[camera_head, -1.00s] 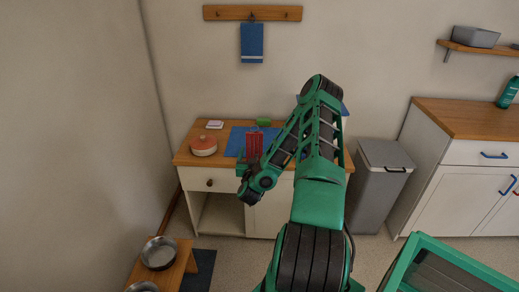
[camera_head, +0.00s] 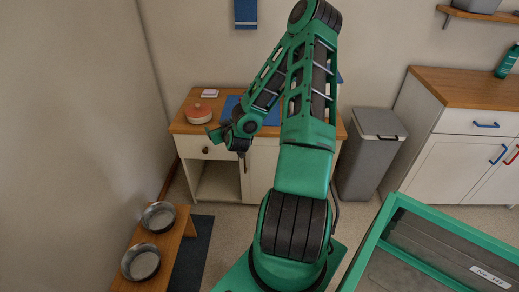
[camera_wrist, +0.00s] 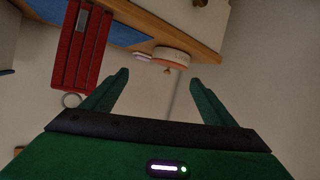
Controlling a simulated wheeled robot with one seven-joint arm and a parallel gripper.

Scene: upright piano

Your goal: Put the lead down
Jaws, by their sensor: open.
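The red lead (camera_wrist: 80,45), a bundle of red straps with a metal ring, shows at the upper left of the wrist view. It overlaps the blue mat (camera_wrist: 45,12) on the wooden cabinet top. I cannot tell how it rests there. My gripper (camera_wrist: 158,80) is open with nothing between its fingers, and the lead is to the left of them, apart from the gap. In the head view my gripper (camera_head: 214,132) is by the front left of the cabinet top (camera_head: 181,124); I cannot make out the lead there, as my arm covers part of the mat.
An orange-lidded pot (camera_head: 198,114) and a small pink-and-white item (camera_head: 209,93) stand on the cabinet top. A grey bin (camera_head: 370,160) stands right of the cabinet. Metal bowls (camera_head: 140,262) sit on a low bench at lower left. A blue towel (camera_head: 246,12) hangs above.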

